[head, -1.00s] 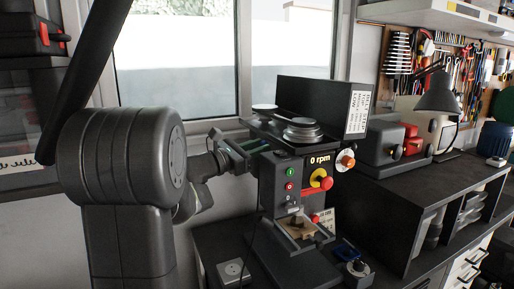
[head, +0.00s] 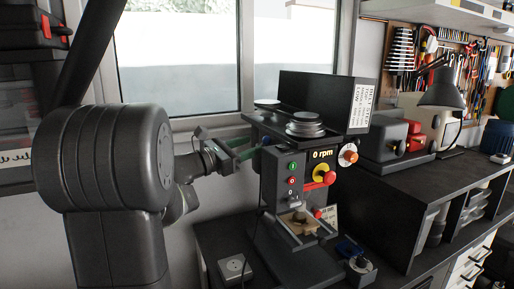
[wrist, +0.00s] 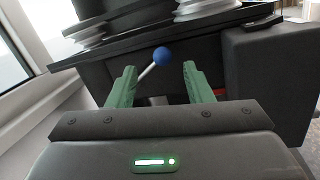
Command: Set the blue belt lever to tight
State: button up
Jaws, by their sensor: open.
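The blue belt lever shows in the wrist view as a blue ball knob (wrist: 163,55) on a thin metal rod, tilted up to the right against the dark side of the drill press. My gripper (wrist: 158,74) has two green fingers, open, with the knob and rod seen between them; contact is not visible. In the head view my gripper (head: 250,152) is at the left side of the drill press (head: 300,165), below its top plate. The stepped pulleys (head: 305,125) sit exposed on top of the press.
A black belt cover (head: 320,98) with a white label (head: 361,108) stands raised behind the pulleys. The press front has a red-and-yellow switch (head: 322,173) and a 0 rpm display. A wall and window are close on the left. A dark shelf (head: 420,200) stands on the right.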

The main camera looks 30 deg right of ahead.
jog(key=a+f+b, duration=0.1)
jog(key=a+b, duration=0.1)
jog(key=a, duration=0.7)
jog(key=shift+s+a+f, duration=0.15)
jog(key=shift+s+a, duration=0.15)
jog(key=shift+a, duration=0.05)
